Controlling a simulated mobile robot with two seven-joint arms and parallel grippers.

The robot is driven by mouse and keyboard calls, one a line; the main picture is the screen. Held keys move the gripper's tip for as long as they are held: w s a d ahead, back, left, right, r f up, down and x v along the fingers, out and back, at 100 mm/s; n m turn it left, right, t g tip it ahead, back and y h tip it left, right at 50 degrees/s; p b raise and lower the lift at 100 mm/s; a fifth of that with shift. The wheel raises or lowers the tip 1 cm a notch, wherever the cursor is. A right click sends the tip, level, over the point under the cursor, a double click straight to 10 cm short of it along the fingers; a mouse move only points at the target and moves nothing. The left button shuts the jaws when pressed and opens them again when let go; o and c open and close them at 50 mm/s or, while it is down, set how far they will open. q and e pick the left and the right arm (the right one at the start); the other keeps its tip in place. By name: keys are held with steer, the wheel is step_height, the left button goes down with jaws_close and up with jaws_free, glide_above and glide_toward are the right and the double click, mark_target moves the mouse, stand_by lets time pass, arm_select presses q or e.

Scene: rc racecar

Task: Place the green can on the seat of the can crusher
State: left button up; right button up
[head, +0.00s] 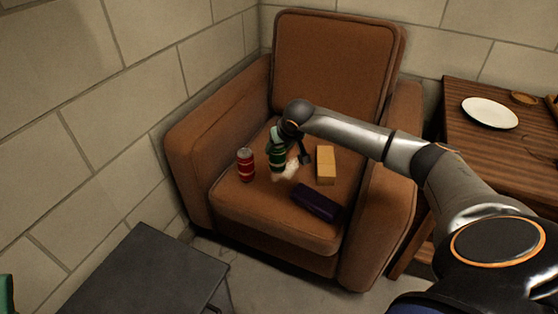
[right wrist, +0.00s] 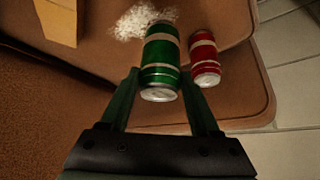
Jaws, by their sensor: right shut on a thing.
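The green can (head: 277,158) with pale bands is at my right gripper (head: 284,145), over the brown armchair's seat. In the right wrist view the green can (right wrist: 161,55) sits between the two fingers of my right gripper (right wrist: 160,78), which is shut on it. Whether the can still touches the seat I cannot tell. I cannot make out a can crusher for certain in either view. My left gripper is not in view.
A red can (head: 246,165) stands left of the green can on the armchair (head: 232,200). A white crumbly patch (head: 290,172), a yellow box (head: 325,165) and a dark purple block (head: 318,203) lie on the seat. A dark grey table (head: 150,275) is in front, a wooden table (head: 465,140) right.

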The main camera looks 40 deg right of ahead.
mark_target(277, 159)
steer(key=shift+x, duration=0.9)
steer(key=shift+w+d+f+b, duration=0.1)
steer(key=shift+d+f+b, duration=0.05)
steer(key=shift+f+b, duration=0.5)
steer(key=shift+w+d+f+b, duration=0.1)
steer(key=shift+f+b, duration=0.3)
steer(key=shift+f, duration=0.5)
steer(key=shift+s, duration=0.1)
steer(key=shift+f, duration=0.3)
steer(key=o, duration=1.3)
